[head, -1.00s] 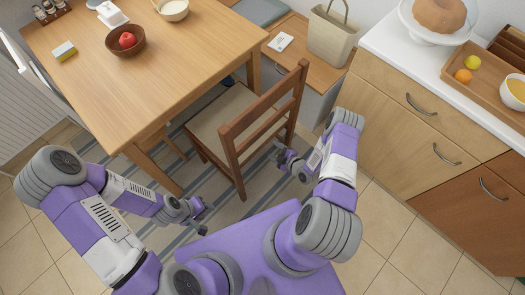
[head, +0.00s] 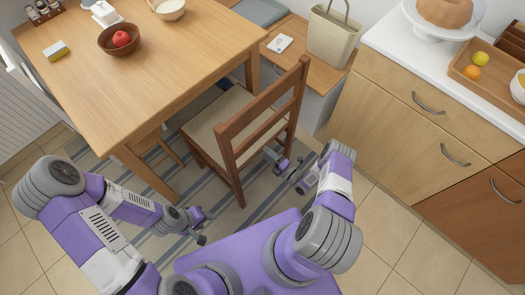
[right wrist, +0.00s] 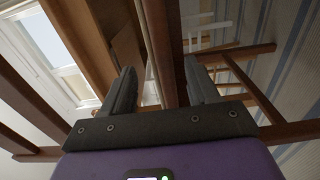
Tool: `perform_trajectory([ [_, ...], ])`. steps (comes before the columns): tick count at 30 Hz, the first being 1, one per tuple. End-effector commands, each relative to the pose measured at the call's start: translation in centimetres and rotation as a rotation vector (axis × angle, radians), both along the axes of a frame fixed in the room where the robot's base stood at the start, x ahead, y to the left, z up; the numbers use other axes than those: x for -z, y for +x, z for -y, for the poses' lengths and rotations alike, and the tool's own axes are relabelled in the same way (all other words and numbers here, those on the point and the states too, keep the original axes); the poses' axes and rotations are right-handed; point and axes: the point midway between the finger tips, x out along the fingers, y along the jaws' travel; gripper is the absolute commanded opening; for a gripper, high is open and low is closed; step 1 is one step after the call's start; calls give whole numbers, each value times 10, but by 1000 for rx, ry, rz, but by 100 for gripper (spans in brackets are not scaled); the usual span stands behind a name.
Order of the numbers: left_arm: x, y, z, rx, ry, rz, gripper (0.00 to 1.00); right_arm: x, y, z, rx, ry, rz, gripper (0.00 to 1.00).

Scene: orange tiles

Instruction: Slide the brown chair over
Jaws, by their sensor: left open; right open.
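The brown chair (head: 208,128) stands at the near side of the wooden table (head: 165,75), its slatted backrest towards me and its pale seat partly towards the table. My right gripper (head: 277,160) is low beside the right post of the backrest. In the right wrist view, the right gripper (right wrist: 160,75) is open, with a brown wooden upright (right wrist: 162,45) of the chair between its fingers; I cannot tell whether they touch it. My left gripper (head: 203,226) is open and empty over the floor, left of the chair's near leg and apart from it.
A striped rug (head: 180,215) lies under the chair and table. A wooden bench with a beige bag (head: 333,38) stands behind the chair. Wooden drawer cabinets (head: 405,120) close off the right side. The table holds a bowl (head: 119,43) with a red fruit.

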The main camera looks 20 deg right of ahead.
Motion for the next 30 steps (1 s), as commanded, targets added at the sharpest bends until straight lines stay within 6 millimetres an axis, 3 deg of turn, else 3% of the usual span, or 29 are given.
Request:
perform_trajectory([
  [3, 10, 0, 0, 0, 0, 0, 43, 2, 22, -9, -3, 0, 2, 60],
  [9, 10, 0, 0, 0, 0, 0, 43, 0, 43, -18, -1, 0, 0, 60],
  [20, 10, 0, 0, 0, 0, 0, 43, 0, 47, -19, 1, 1, -2, 58],
  [30, 10, 0, 0, 0, 0, 0, 43, 0, 47, -19, 1, 1, 0, 6],
])
